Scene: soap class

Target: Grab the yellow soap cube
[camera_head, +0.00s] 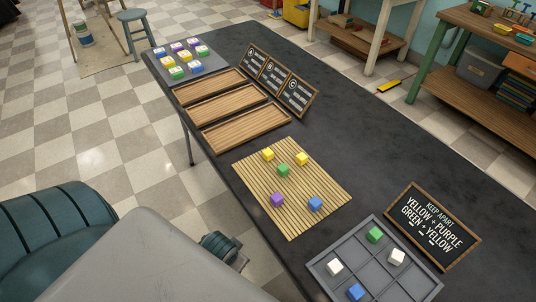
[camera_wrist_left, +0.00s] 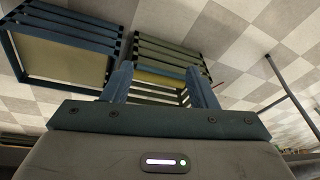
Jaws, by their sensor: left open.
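Two yellow soap cubes lie on the slatted bamboo mat (camera_head: 262,201) in the head view: one yellow cube (camera_head: 268,154) near the far left corner, the other yellow cube (camera_head: 302,159) to its right. A green cube (camera_head: 283,171), a purple cube (camera_head: 277,200) and a blue cube (camera_head: 315,203) share the mat, all apart. My left gripper (camera_wrist_left: 163,84) is open and empty in the left wrist view, fingers spread, with no cube in that view. My right gripper is not in view.
A grey compartment tray (camera_head: 327,281) holds green, white and blue cubes. A sign (camera_head: 433,226) beside it says to keep yellow and purple, and green and yellow, apart. Three wooden trays (camera_head: 246,128) and a grey board (camera_head: 206,79) of labelled cubes stand farther back.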

